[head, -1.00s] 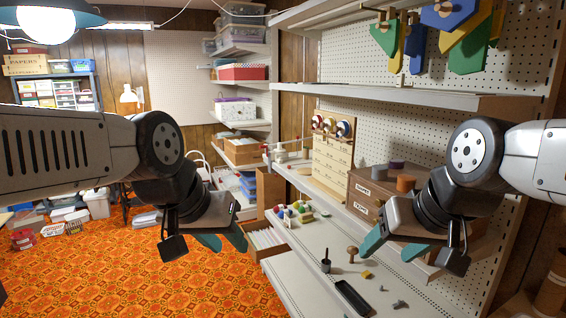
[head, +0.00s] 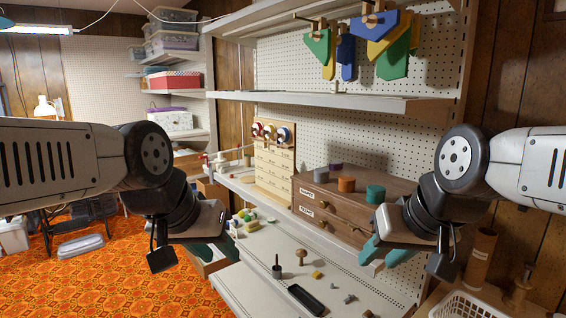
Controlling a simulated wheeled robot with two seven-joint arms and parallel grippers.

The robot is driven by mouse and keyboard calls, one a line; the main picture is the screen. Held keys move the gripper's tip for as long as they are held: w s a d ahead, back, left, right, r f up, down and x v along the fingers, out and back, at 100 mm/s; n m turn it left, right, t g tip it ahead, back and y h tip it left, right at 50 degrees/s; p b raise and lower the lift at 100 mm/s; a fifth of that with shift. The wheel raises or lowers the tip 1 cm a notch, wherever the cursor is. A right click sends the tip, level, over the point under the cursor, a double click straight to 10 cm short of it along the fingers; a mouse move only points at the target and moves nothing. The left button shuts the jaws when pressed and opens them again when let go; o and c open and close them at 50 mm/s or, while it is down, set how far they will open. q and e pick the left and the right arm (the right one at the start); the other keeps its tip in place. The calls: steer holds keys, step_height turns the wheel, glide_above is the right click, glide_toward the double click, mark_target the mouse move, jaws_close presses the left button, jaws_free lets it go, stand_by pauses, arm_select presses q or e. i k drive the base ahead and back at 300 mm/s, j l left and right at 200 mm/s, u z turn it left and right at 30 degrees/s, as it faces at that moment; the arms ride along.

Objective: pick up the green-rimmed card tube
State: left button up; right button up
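A brown card tube (head: 480,257) stands upright at the lower right, beside the wood-panelled wall. A green rim on it cannot be made out at this size. My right gripper (head: 386,253) is to the left of the tube, well apart from it, with its teal fingers spread and nothing between them. My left gripper (head: 211,254) hangs at the left of the shelf, far from the tube, with its teal fingers apart and empty.
A white basket (head: 462,306) and a wooden spindle-like piece (head: 519,292) are near the tube. A wooden drawer chest (head: 340,205) with coloured cylinders on top stands behind my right gripper. A black tray (head: 307,299) and small parts lie on the lower shelf (head: 255,285).

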mark_target(246, 157)
steer(key=i+j+z, duration=0.15)
steer(key=z, duration=0.2)
steer(key=i+j+z, duration=0.15)
steer(key=z, duration=0.2)
steer(key=i+j+z, duration=0.1)
steer(key=j+z, duration=0.25)
steer(key=i+j+z, duration=0.2)
steer(key=j, duration=0.6)
steer(key=i+j+z, duration=0.25)
steer(key=j, duration=0.55)
steer(key=j+z, duration=0.2)
steer(key=j, duration=2.3)
steer(key=i+j, duration=0.1)
steer(key=j, duration=0.1)
